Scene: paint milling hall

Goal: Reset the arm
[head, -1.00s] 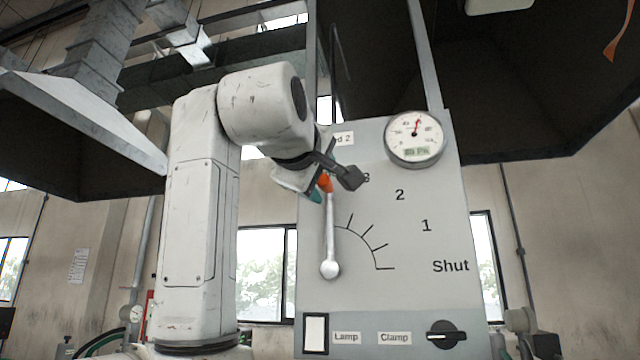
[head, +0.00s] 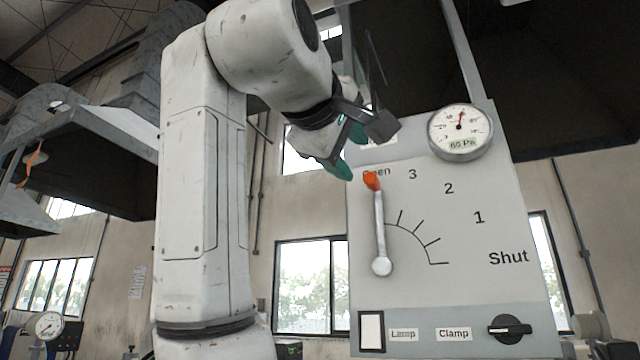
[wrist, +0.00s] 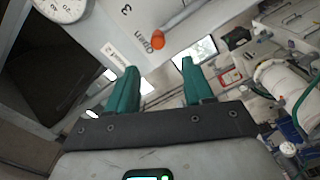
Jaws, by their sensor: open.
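My gripper (head: 345,160) is up at the top left of a grey control panel, just above and left of the lever's tip. The wrist view shows its two green fingers (wrist: 157,90) spread apart with nothing between them. The lever (head: 380,225) has an orange tip (head: 372,181) and a round pivot; it stands nearly upright, its tip at the "Open" mark. The orange tip also shows in the wrist view (wrist: 236,38), beyond the fingers and apart from them.
The panel (head: 455,285) carries a scale from Open to Shut, a round gauge (head: 460,131) reading about 60 Pa, a lamp switch (head: 371,331) and a black clamp knob (head: 509,328). A dark hood (head: 560,90) hangs behind. A window (head: 310,285) lies left of the panel.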

